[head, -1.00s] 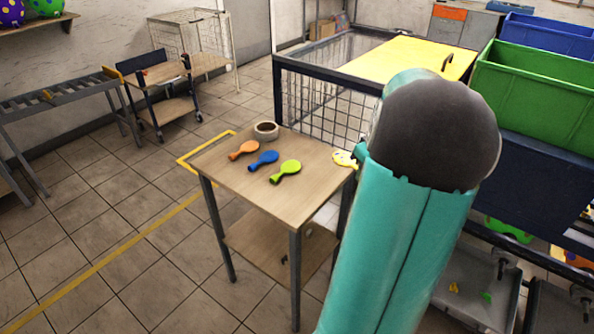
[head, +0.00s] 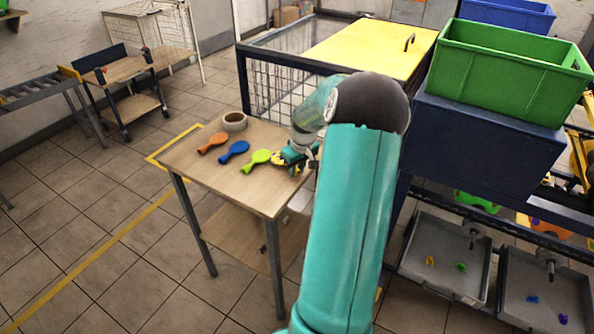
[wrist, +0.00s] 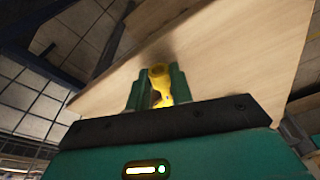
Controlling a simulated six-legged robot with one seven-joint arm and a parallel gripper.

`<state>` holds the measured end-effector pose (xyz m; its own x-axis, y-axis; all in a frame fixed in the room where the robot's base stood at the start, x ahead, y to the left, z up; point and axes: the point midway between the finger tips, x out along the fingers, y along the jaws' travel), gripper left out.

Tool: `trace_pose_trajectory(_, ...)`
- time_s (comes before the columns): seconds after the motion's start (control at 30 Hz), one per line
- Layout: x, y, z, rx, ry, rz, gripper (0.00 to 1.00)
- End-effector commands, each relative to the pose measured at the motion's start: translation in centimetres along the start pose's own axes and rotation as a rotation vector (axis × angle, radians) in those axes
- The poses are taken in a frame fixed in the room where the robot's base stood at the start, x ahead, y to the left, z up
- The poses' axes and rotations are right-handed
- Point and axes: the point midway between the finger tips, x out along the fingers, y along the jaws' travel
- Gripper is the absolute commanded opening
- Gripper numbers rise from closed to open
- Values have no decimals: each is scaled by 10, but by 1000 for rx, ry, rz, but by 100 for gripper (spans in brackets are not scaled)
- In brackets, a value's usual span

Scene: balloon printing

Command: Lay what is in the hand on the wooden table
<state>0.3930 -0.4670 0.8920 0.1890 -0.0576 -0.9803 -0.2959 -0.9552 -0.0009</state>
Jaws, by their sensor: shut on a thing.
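My gripper (head: 290,160) is over the right end of the wooden table (head: 255,196), close to its top. It is shut on a yellow balloon (wrist: 160,80), which shows between the two green fingers in the wrist view. In the head view only a little of the yellow balloon (head: 278,157) shows beside the fingers. The table top (wrist: 230,50) lies right behind the balloon in the wrist view. I cannot tell if the balloon touches it. An orange balloon (head: 212,142), a blue balloon (head: 234,151) and a green balloon (head: 256,160) lie in a row on the table.
A roll of tape (head: 233,121) lies at the table's back edge. A wire cage with a yellow lid (head: 365,48) stands behind the table. A green crate (head: 500,75) is at the right. The table's front part is bare.

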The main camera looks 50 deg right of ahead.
Motion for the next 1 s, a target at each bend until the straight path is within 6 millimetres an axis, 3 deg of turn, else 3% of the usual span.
trace_pose_trajectory(0.1, 9, 0, 2, 0, 0, 0, 4)
trace_pose_trajectory(0.83, 25, 0, 7, 1, -3, -3, 4)
trace_pose_trajectory(0.87, 25, 0, 7, 1, -3, -3, 24)
trace_pose_trajectory(0.97, 26, -1, 7, 0, -5, -4, 44)
trace_pose_trajectory(1.0, 26, -2, 7, 0, -4, -5, 44)
